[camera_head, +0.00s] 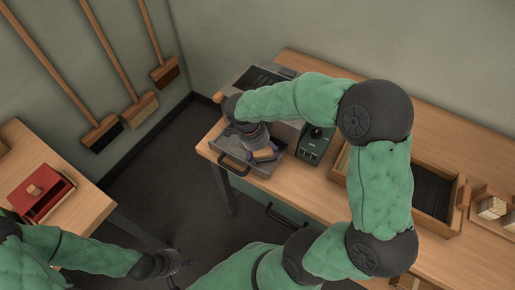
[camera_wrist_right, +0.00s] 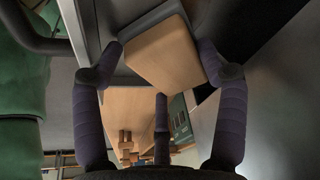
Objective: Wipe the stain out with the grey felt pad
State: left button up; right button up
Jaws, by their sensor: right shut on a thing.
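My right gripper (camera_head: 262,150) is over the grey metal tray (camera_head: 257,169) at the left end of the bench. Its purple fingers are shut on a pale wooden block (camera_wrist_right: 163,52), seen large in the right wrist view. A grey layer shows along the block's edge there, which may be the felt pad; I cannot tell for sure. Whether the block touches the tray is hidden. I see no stain; my gripper and arm cover part of the tray. My left gripper (camera_head: 168,263) is low at the bottom left, beside the left table, its fingers too small and dark to read.
A green box with a black knob (camera_head: 313,146) stands right of the tray. A wooden box with a dark inside (camera_head: 432,190) and pale blocks (camera_head: 492,208) are further right. A red box (camera_head: 41,193) sits on the left table.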

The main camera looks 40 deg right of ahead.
jog(key=shift+s+d, duration=0.2)
jog(key=shift+s, duration=0.3)
jog(key=shift+s+f+b, duration=0.1)
jog(key=shift+f+b, duration=0.1)
jog(key=shift+b, duration=0.2)
jog(key=shift+c, duration=1.4)
jog(key=shift+w+a, duration=0.4)
jog(key=shift+w, duration=0.35)
jog(key=shift+w+a+r+b, duration=0.15)
jog(key=shift+w+a, duration=0.15)
jog(key=shift+w, duration=0.6)
jog(key=shift+w+a+r+b, duration=0.15)
jog(key=shift+w+a, duration=0.2)
jog(key=shift+w, duration=0.5)
jog(key=shift+w+a+r+b, duration=0.15)
jog(key=shift+w+a, duration=0.15)
jog(key=shift+w, duration=0.6)
jog(key=shift+w+a+f, duration=0.15)
jog(key=shift+w+a, duration=0.15)
jog(key=shift+w, duration=0.5)
jog(key=shift+w+a+f, duration=0.1)
jog(key=shift+w+a, duration=0.2)
jog(key=shift+w, duration=0.45)
jog(key=shift+r+p, duration=1.6)
jog(key=shift+r, duration=1.45)
